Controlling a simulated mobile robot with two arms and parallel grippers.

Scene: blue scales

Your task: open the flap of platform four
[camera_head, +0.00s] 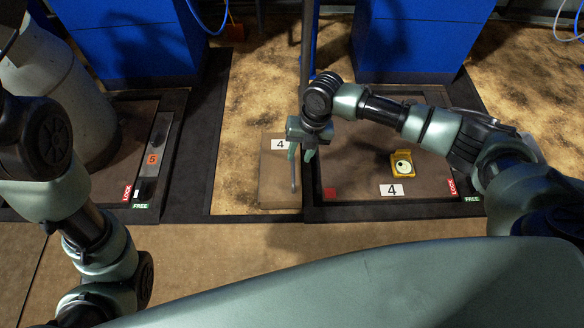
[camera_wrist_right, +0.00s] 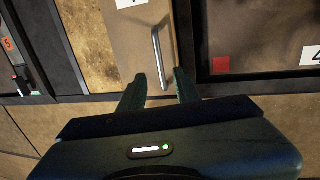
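The flap of platform four (camera_head: 268,190) is a brown panel with a "4" label, left of the platform (camera_head: 350,160). It appears shut, covering what lies beneath. Its upright metal bar handle (camera_head: 294,174) is partly hidden by my gripper in the head view. In the right wrist view, the flap (camera_wrist_right: 130,45) and its handle (camera_wrist_right: 159,58) lie ahead of the fingers. My right gripper (camera_head: 301,153) is over the flap's right part. Its fingers (camera_wrist_right: 162,88) are apart, one on each side of the handle's near end; contact cannot be told. My left gripper is out of view.
A yellow dial device (camera_head: 402,164) sits on platform four, near a red square (camera_head: 330,193) and LOCK/FREE labels. At left, panel five (camera_head: 153,150) shows a lever, beside a grey cylinder (camera_head: 60,85). Blue cabinets (camera_head: 415,40) stand behind.

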